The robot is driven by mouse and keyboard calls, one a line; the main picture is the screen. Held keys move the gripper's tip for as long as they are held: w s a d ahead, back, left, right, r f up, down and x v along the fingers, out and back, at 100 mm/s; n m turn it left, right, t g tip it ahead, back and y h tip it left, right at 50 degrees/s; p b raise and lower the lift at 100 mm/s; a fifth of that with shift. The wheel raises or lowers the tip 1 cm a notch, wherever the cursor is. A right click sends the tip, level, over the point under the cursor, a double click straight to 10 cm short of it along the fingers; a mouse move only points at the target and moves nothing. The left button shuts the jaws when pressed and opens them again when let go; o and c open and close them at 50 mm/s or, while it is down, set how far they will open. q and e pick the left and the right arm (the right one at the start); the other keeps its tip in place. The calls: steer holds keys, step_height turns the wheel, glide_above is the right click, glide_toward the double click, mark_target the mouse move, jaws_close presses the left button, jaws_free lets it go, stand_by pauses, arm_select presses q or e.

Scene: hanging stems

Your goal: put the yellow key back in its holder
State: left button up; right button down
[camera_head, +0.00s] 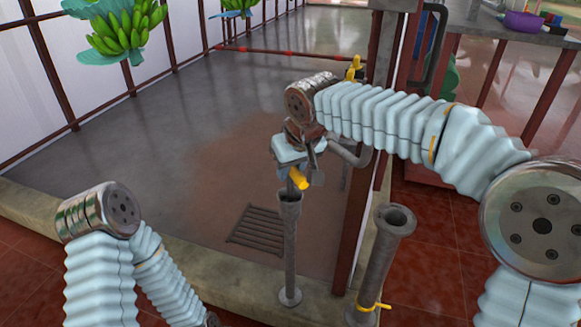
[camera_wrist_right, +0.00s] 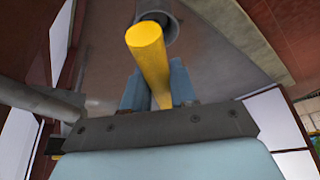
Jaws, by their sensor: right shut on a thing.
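My right gripper (camera_head: 297,174) is shut on the yellow key (camera_head: 300,180), seen as a yellow cylinder between the fingers. It also shows in the right wrist view (camera_wrist_right: 148,52), sticking out from the blue-grey fingers (camera_wrist_right: 155,88). Just below the gripper stands a slim grey upright tube with a flared mouth (camera_head: 289,203). A short grey piece shows between key and mouth; I cannot tell whether it enters the tube. In the wrist view a round grey opening (camera_wrist_right: 170,28) lies just beyond the key's end. My left arm shows at lower left, its gripper out of sight.
A wider grey open tube (camera_head: 385,245) with a yellow ring (camera_head: 374,307) stands to the right. A reddish-brown post (camera_head: 353,220) and a yellow fitting (camera_head: 354,69) are near my right arm. A floor grate (camera_head: 257,228) lies behind. Green bananas (camera_head: 122,27) hang upper left.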

stand_by(0.3)
steer(key=c, duration=0.8)
jaws_free()
steer(key=shift+o, duration=0.2)
steer(key=shift+o, duration=1.2)
